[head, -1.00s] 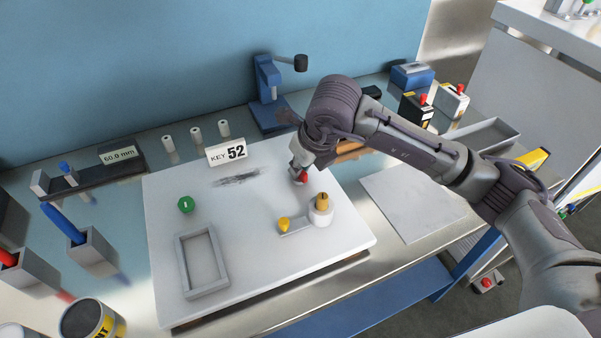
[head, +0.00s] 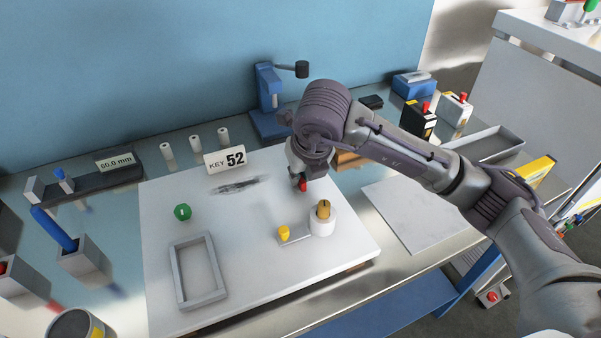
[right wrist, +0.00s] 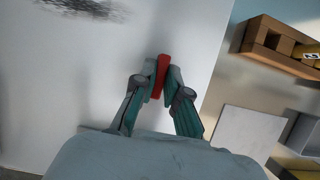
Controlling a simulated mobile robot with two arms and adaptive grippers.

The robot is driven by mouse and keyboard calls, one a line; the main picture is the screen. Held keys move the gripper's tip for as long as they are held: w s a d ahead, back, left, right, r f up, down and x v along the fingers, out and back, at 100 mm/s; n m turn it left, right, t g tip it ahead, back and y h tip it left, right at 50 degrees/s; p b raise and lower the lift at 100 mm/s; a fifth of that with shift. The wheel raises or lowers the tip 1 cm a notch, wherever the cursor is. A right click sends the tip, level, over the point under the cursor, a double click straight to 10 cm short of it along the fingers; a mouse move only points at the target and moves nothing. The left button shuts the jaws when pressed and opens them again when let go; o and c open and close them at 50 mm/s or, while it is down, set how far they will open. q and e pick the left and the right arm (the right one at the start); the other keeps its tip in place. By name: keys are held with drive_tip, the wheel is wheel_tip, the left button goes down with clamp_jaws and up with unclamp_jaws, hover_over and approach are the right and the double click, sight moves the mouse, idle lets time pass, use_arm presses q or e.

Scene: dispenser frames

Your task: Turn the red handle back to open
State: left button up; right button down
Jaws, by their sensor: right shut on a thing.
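The red handle (head: 302,186) stands near the back right of the white panel (head: 260,270). It is small in the head view and partly hidden by my right gripper. What the handle is mounted on is hidden in both views. My left gripper does not show.
On the panel, in front of the handle, are a yellow knob (head: 284,232) on a grey bar and a white cylinder (head: 322,222) with a brass top. A grey frame (head: 178,275) and green knob (head: 182,211) lie left. A wooden block (right wrist: 275,45) stands beyond the panel.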

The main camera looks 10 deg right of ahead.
drive_tip(key=c, duration=1.2)
unclamp_jaws()
drive_tip(key=shift+r, duration=0.1)
drive_tip(key=v, duration=1.2)
